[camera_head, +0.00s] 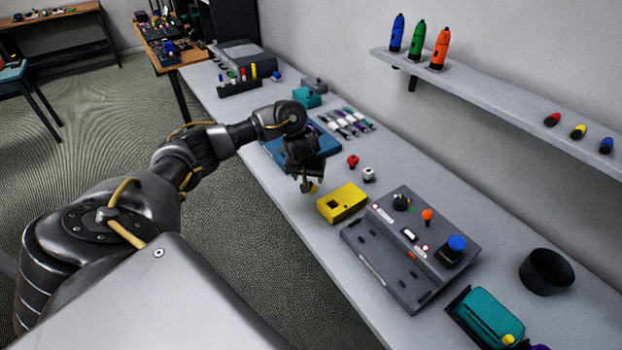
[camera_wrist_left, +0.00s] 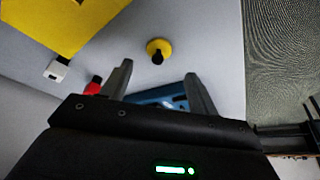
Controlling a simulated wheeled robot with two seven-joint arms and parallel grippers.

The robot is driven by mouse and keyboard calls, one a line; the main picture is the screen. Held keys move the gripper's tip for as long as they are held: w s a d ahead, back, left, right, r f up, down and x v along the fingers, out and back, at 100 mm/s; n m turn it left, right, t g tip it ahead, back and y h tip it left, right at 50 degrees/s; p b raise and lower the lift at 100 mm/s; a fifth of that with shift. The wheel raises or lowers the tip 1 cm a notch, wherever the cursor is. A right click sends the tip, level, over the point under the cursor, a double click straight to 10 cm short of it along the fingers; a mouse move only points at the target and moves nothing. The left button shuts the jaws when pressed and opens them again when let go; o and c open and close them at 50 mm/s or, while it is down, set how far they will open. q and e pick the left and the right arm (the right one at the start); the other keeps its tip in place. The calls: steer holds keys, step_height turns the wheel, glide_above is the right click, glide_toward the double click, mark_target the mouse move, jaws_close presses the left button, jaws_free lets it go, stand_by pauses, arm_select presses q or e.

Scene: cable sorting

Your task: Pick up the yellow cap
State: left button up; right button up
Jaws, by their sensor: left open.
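The yellow cap (camera_wrist_left: 158,47), round with a dark centre, lies on the grey table in the left wrist view, just beyond the fingertips and roughly in line with the gap between them. In the head view the yellow cap (camera_head: 312,187) is partly hidden by my left gripper (camera_head: 304,181), which is above the table next to it. In the wrist view my left gripper (camera_wrist_left: 158,72) has its fingers apart with nothing between them. My right gripper is not in view.
A yellow box (camera_head: 342,202) lies right of my gripper, with a red knob (camera_head: 352,160) and white knob (camera_head: 369,173) behind it. A blue tray (camera_head: 273,147) is beyond the gripper. A grey control panel (camera_head: 410,247) is nearer. The table's left edge is close.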

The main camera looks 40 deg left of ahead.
arm_select(q)
steer(key=shift+w+f, duration=0.15)
steer(key=shift+f, duration=0.3)
steer(key=b+x, duration=0.3)
steer(key=x, duration=0.2)
steer(key=shift+b, duration=0.3)
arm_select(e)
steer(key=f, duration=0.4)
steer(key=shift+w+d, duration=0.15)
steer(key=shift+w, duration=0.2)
arm_select(q)
steer(key=c, duration=1)
